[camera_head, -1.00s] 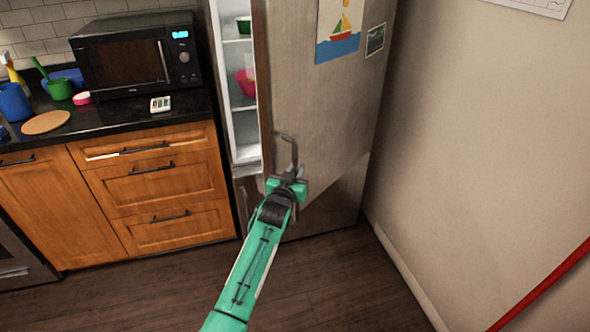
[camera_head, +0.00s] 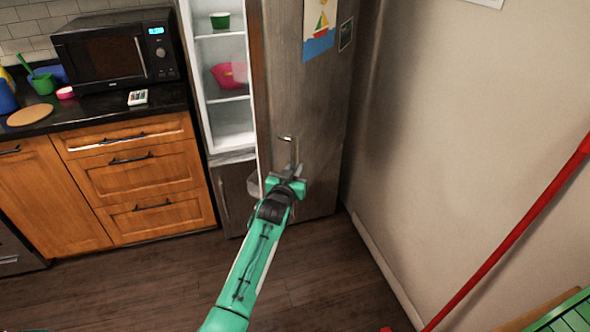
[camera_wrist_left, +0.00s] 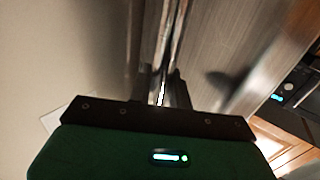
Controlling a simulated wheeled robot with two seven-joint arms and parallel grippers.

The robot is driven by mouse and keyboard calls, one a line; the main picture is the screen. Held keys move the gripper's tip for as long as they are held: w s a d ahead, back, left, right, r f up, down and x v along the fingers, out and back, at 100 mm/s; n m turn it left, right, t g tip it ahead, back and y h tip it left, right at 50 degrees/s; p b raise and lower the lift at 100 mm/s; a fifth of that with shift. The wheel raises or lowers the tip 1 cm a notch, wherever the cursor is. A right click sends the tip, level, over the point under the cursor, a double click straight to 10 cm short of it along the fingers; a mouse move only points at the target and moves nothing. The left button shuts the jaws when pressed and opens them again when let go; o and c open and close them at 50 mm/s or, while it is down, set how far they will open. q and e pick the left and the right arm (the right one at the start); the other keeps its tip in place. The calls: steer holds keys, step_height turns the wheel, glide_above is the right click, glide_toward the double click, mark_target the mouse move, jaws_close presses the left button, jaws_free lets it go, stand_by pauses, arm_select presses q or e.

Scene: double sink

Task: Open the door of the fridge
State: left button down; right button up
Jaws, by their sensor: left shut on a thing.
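The fridge door (camera_head: 306,88) is grey metal with a boat drawing on it. It stands partly open, and the white fridge interior (camera_head: 226,95) shows to its left. My left gripper (camera_head: 291,168) is at the lower part of the door, shut on the door handle (camera_head: 288,140). The left wrist view shows the fingers (camera_wrist_left: 163,92) closed around the handle bar (camera_wrist_left: 172,42), close to the door's metal face (camera_wrist_left: 225,45). Part of the handle is hidden by the gripper. My right gripper is in neither view.
A pink bowl (camera_head: 230,76) and a green cup (camera_head: 220,20) stand on the fridge shelves. The counter with the microwave (camera_head: 117,50) and drawers (camera_head: 140,170) is to the left. A wall (camera_head: 440,130) bounds the right side, with a red pole (camera_head: 520,228) before it. The floor in front is clear.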

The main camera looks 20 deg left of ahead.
arm_select(q)
steer(key=shift+r, duration=0.1)
steer(key=c, duration=1.3)
jaws_free()
steer(key=shift+c, duration=0.2)
steer(key=s+b, duration=0.1)
steer(key=s, duration=1.2)
steer(key=shift+s, duration=0.4)
